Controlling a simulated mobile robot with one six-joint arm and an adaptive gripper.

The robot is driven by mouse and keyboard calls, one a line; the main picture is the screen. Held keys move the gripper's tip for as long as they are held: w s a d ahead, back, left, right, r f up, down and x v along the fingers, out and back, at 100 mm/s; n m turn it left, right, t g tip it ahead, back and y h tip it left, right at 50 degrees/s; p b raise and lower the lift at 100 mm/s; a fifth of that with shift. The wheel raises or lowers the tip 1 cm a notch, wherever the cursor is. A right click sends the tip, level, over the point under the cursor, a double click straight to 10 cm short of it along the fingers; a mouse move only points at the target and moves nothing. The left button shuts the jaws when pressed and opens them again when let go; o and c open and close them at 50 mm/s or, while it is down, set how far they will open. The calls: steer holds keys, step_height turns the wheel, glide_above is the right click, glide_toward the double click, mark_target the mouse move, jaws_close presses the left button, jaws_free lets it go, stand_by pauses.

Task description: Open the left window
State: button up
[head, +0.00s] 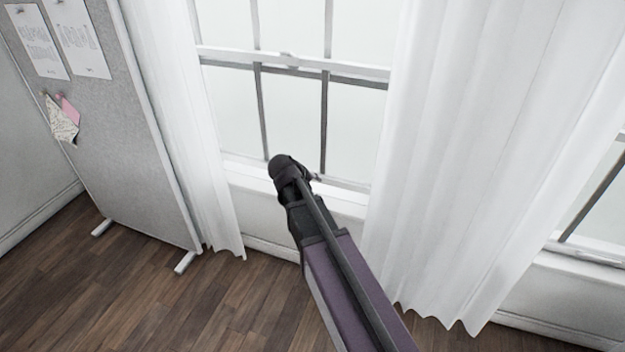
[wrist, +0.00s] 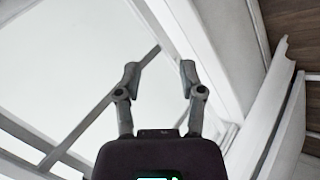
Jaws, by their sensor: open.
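The left window (head: 292,115) is a white sash window with dark muntin bars, seen between two curtains in the head view. Its lower sash appears down, with its bottom rail close to the sill (head: 345,200). My arm reaches to the bottom of this window, and my gripper is mostly hidden behind my wrist there. In the wrist view my gripper (wrist: 160,80) is open, with its two fingers apart and nothing between them. The window's glass and bars (wrist: 95,115) and its white frame (wrist: 205,50) lie beyond the fingers. I cannot tell whether a finger touches the frame.
White curtains hang left (head: 180,120) and right (head: 450,150) of the window. A grey pin board (head: 110,120) on feet stands at the left. Another window (head: 600,205) shows at the right edge. The wooden floor (head: 130,300) is clear at the lower left.

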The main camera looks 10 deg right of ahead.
steer(key=shift+s+r, duration=0.15)
steer(key=shift+s, duration=0.05)
stand_by(0.4)
steer(key=w+a+f+n+t+h+b, duration=0.1)
steer(key=w+a+f+n+t+b, duration=0.2)
steer(key=w+f+b, duration=0.4)
steer(key=w+a+f+n+t+h+b, duration=0.1)
steer(key=w+a+f+n+t+b, duration=0.3)
steer(key=w+a+f+b, duration=0.3)
steer(key=w+b, duration=0.4)
steer(key=b, duration=0.6)
steer(key=shift+w+a+f+t+b, duration=0.15)
steer(key=shift+a+f+t+b, duration=0.15)
steer(key=shift+f+t+b, duration=0.1)
steer(key=shift+b+x, duration=1.4)
steer(key=shift+x, duration=5.45)
steer(key=shift+d+r, duration=0.1)
steer(key=shift+r, duration=0.05)
